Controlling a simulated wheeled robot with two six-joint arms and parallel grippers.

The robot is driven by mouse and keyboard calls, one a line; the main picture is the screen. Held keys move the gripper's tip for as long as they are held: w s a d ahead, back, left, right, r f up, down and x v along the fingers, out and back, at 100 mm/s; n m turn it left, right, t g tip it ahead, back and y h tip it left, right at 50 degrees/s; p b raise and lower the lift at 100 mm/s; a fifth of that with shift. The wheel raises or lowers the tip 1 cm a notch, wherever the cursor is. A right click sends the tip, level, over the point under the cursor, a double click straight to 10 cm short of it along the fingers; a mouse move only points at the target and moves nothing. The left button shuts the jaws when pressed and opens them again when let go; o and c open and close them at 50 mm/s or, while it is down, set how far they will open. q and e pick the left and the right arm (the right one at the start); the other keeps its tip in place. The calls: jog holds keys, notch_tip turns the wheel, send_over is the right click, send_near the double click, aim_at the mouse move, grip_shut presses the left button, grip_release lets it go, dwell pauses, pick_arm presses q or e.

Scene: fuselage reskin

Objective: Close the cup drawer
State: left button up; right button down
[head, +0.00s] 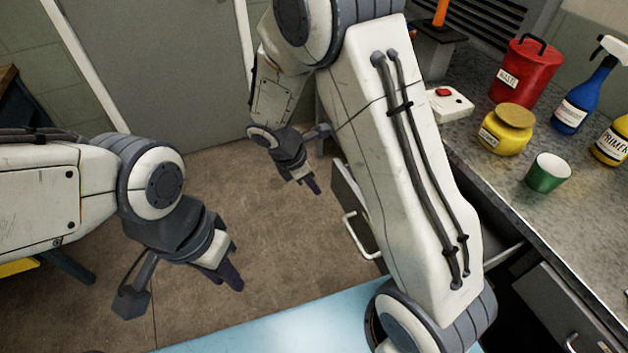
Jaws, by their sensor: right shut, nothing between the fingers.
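A grey drawer (349,196) is pulled out from under the counter, with a pale bar handle (354,236) on its front. My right arm crosses in front of it and hides most of its inside, so I cannot tell what it holds. My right gripper (313,186) is shut and empty, hanging over the floor just left of the drawer front's far end, apart from the handle. My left gripper (228,281) hangs over the floor further left, well away from the drawer. Its fingers are seen edge-on and their gap is unclear.
The speckled counter (595,225) holds a green cup (546,174), a yellow jar (505,132), a red canister (524,72), a blue spray bottle (582,98) and a yellow primer bottle (612,143). A grey cabinet front (560,310) is at lower right. Brown floor (240,200) is clear.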

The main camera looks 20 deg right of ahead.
pick_arm(q)
jog(key=shift+f, duration=0.15)
pick_arm(e)
jog(key=shift+w+d+f, duration=0.1)
jog(key=shift+d+f, duration=1.3)
jog(key=shift+d, duration=0.15)
jog(key=shift+w+d+f, duration=0.1)
jog(key=shift+d+f, duration=1.3)
jog(key=shift+d, duration=0.15)
